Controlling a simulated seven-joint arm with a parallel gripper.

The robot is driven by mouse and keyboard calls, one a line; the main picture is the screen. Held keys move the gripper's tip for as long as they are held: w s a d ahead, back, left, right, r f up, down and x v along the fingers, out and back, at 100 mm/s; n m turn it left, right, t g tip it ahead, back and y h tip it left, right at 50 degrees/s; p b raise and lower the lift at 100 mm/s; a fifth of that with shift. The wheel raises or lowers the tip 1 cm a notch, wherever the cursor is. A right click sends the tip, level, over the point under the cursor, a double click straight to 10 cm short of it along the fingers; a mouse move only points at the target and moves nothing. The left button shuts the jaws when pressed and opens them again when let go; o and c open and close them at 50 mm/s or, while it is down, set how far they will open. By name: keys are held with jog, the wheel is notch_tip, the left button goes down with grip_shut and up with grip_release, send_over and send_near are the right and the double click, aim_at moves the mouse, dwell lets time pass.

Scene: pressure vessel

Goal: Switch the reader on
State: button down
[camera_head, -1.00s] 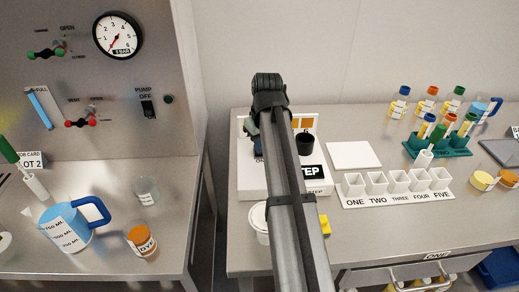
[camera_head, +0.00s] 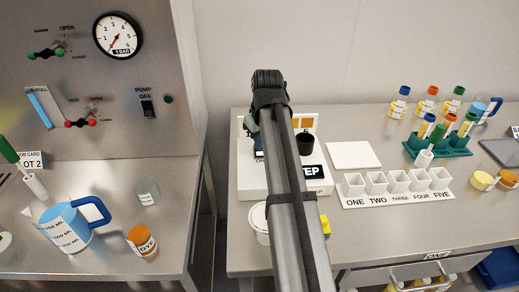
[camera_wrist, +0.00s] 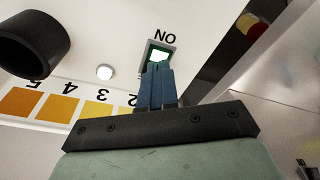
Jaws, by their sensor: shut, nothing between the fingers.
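The reader (camera_head: 257,182) is a white box on the right bench, partly hidden by my arm. In the wrist view, its white top (camera_wrist: 80,25) shows a switch (camera_wrist: 158,56) with a lit green face in a dark frame, beside the word ON. My gripper (camera_wrist: 158,70) is shut and empty. Its blue fingertips are at the near edge of the switch and overlap it; I cannot tell whether they touch. In the head view, my arm hides most of the gripper.
A black round holder (camera_wrist: 32,45) rises from the reader, near a small pale round lamp (camera_wrist: 105,72) and numbered orange-yellow swatches (camera_wrist: 58,108). A white pad (camera_head: 353,155) and a row of white cups (camera_head: 397,181) stand to the right. A lidded white tub (camera_head: 261,220) stands in front.

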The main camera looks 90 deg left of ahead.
aim_at(260, 154)
jog(key=shift+r, duration=2.75)
